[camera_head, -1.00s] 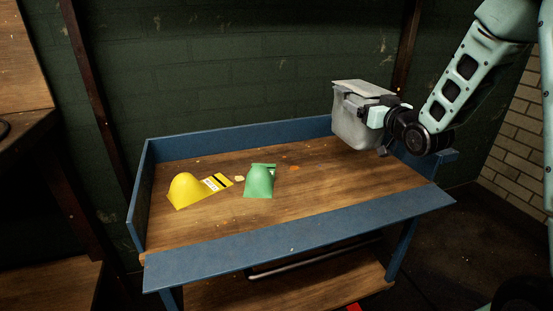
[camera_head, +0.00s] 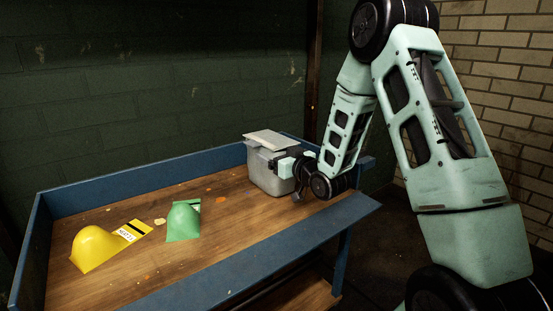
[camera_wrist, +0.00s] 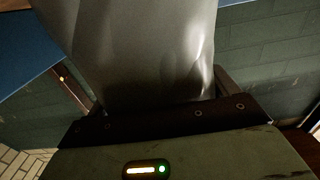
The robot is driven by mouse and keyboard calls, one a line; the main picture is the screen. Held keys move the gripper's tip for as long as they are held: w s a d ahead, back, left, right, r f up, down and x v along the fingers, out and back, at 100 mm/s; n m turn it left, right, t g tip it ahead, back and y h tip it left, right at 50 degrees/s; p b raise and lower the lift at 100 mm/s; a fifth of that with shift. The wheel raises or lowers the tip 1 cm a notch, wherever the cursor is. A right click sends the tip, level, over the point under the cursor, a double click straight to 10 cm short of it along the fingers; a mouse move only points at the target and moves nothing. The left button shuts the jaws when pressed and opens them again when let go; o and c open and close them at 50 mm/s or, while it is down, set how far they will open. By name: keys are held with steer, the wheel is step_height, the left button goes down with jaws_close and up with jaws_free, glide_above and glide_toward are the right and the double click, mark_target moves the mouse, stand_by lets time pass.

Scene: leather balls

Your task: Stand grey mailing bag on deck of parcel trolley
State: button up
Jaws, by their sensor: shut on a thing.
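The grey mailing bag (camera_head: 266,172) is upright at the right end of the blue-edged wooden table, with its pale flap on top. It fills the upper middle of the wrist view (camera_wrist: 140,50). My gripper (camera_head: 291,167) is shut on its right side. I cannot tell whether the bag's base touches the table or hangs just above it. I cannot tell whether this blue-edged table (camera_head: 245,265) is the parcel trolley; no other trolley is identifiable.
A yellow bag (camera_head: 93,246) and a green bag (camera_head: 183,222) lie on the table's left half. A raised blue board (camera_head: 140,184) runs along the back. Small scraps lie on the wood. A green wall stands behind, and dark floor is open to the right.

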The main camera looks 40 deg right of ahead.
steer(key=shift+f, duration=0.2)
steer(key=o, duration=1.1)
steer(key=shift+r, duration=0.1)
steer(key=shift+r, duration=0.1)
steer(key=s+p, duration=1)
steer(key=s, duration=0.1)
steer(key=shift+s+d, duration=0.25)
steer(key=shift+s, duration=0.15)
steer(key=shift+s, duration=0.1)
